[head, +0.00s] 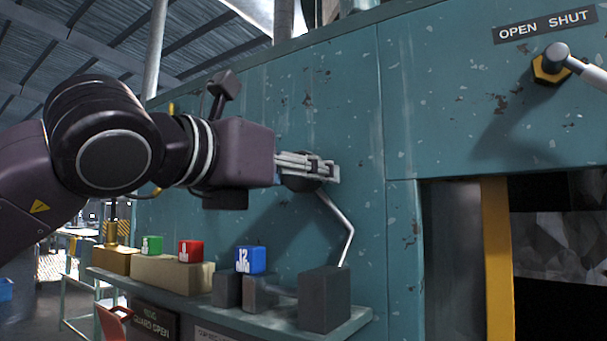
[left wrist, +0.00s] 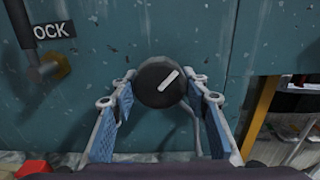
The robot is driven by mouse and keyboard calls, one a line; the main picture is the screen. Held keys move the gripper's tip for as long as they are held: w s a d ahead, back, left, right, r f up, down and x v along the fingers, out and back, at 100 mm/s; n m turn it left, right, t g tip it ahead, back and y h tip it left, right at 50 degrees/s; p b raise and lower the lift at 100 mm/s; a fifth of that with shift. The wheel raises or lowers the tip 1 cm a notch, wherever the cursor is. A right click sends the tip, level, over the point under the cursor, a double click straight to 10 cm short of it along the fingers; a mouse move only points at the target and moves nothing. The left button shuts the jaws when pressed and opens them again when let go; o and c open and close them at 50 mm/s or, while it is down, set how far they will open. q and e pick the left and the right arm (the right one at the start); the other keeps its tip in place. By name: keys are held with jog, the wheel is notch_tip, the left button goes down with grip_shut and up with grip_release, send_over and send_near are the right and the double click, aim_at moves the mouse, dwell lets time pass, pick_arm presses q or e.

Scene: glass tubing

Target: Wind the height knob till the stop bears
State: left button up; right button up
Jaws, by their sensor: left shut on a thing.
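The height knob is a round black knob (left wrist: 155,88) with a white pointer line slanting to the upper right, on the teal panel in the left wrist view. In the head view only its dark lower edge (head: 299,186) shows below my fingers. My left gripper (head: 325,169) is shut on it, with the blue-padded fingers on either side in the left wrist view (left wrist: 160,97). A bent metal rod (head: 338,217) runs down from behind the knob toward the shelf. I cannot tell which part is the stop. My right gripper is not in view.
Below, a shelf (head: 352,325) carries green (head: 152,245), red (head: 190,251) and blue (head: 251,260) cubes on blocks, and a dark block (head: 325,299). At right are an OPEN SHUT lever (head: 588,72) and an opening with a yellow edge (head: 497,260).

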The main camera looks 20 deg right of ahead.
pick_arm(q)
jog(key=shift+m, duration=0.3)
jog(key=shift+c, duration=0.4)
jog(key=shift+f+m+b, duration=0.1)
jog(key=shift+m+b, duration=0.6)
jog(key=shift+m, duration=0.1)
jog(key=shift+m+b, duration=0.4)
jog(key=shift+m, duration=0.8)
jog(key=shift+w+a+m, duration=0.1)
jog(key=shift+m, duration=1.5)
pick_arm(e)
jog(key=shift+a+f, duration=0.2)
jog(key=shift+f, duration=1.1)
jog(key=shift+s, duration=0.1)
pick_arm(q)
jog(key=o, duration=1.2)
jog(key=shift+c, duration=0.2)
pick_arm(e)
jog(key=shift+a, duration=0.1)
